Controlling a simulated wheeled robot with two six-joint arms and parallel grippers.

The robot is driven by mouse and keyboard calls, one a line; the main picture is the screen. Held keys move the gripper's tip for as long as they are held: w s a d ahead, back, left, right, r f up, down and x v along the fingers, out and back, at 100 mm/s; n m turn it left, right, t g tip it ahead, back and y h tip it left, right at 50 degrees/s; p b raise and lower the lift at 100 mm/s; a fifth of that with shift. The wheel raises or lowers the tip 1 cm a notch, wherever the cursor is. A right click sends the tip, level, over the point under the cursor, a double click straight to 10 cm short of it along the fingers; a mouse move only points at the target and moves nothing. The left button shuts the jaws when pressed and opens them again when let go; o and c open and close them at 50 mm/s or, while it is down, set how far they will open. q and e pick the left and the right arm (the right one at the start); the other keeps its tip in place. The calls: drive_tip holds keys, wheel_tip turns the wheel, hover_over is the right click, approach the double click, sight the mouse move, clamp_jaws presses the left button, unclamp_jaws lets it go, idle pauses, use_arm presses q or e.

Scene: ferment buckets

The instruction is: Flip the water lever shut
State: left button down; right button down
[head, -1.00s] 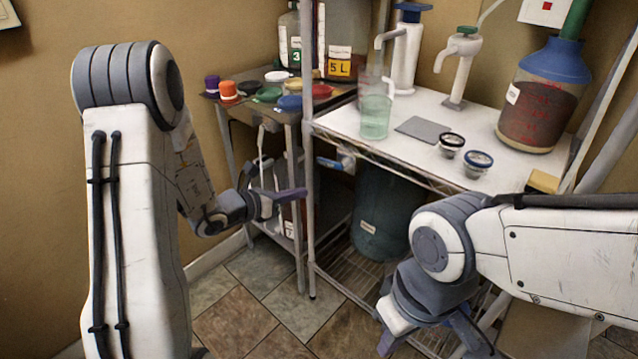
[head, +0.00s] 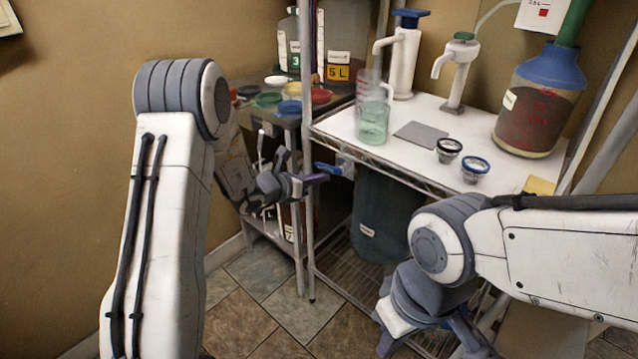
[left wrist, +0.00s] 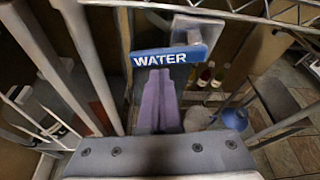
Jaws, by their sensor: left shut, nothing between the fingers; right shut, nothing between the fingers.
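The water lever (head: 328,169) is a blue handle under the front edge of the white-topped rack. In the left wrist view the blue lever (left wrist: 165,58) reads WATER, with a grey metal bracket at its right end. It lies crosswise in that view. My left gripper (head: 317,179) is shut and empty. Its purple fingertips (left wrist: 158,85) appear just beneath the lever in the left wrist view; I cannot tell whether they touch it. My right gripper (head: 430,300) is low at the front of the rack, shut and empty, away from the lever and partly cut off.
The rack top (head: 410,165) holds a clear pitcher (head: 374,122), pumps, small gauges and a large jug (head: 540,105). A side table (head: 250,108) with coloured lids stands left of the rack post. A dark bucket (head: 385,215) stands below. Floor in front is clear.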

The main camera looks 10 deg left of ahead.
idle(0.3)
use_arm(q)
drive_tip(key=r+b, duration=0.1)
drive_tip(key=m+b, duration=0.1)
drive_tip(key=shift+w+a+r+y+b, duration=0.15)
drive_tip(key=shift+a+r+y+b, duration=0.05)
drive_tip(key=shift+r+y+b, duration=0.15)
drive_tip(key=shift+r, duration=0.15)
